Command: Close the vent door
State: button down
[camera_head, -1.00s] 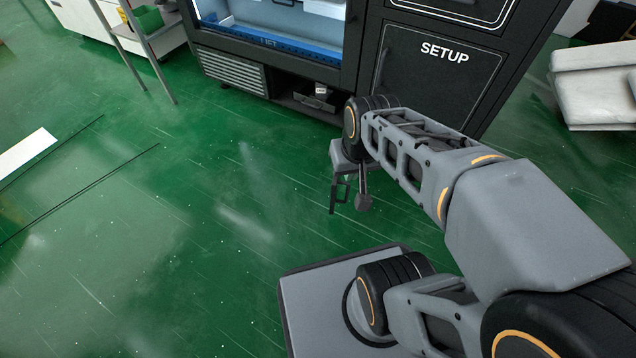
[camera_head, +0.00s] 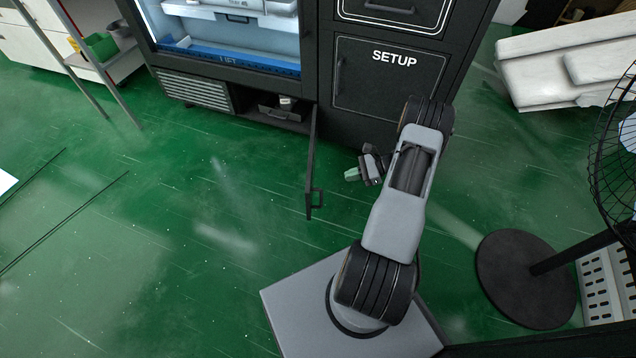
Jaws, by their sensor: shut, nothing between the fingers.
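The vent door (camera_head: 311,165) is a narrow dark panel at the bottom of the black vending machine (camera_head: 327,60). It stands open, swung out from the machine toward me and seen nearly edge-on. Its small dark handle (camera_head: 318,198) is near its free end. The low opening (camera_head: 275,110) to its left is uncovered, with a small item inside. My gripper (camera_head: 351,174) is low, to the right of the door, with its fingertips pointing left toward it. The gripper is shut and empty, with a visible gap between it and the door.
A vent grille (camera_head: 195,90) is left of the opening. The SETUP panel (camera_head: 388,80) is above and right. A black fan (camera_head: 525,278) with a round base stands at right, and a white bulky object (camera_head: 560,65) at upper right. Green floor left of the door is clear.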

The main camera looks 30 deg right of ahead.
jog(key=w+a+f+m+t+b, duration=0.1)
jog(key=w+a+f, duration=0.1)
jog(key=a, duration=0.3)
jog(key=w+a+f+m+t+b, duration=0.1)
jog(key=w+a+f+b, duration=0.1)
jog(key=w+a+f, duration=0.1)
jog(key=shift+w+a+f, duration=0.25)
jog(key=shift+a+f, duration=0.5)
jog(key=shift+a, duration=0.25)
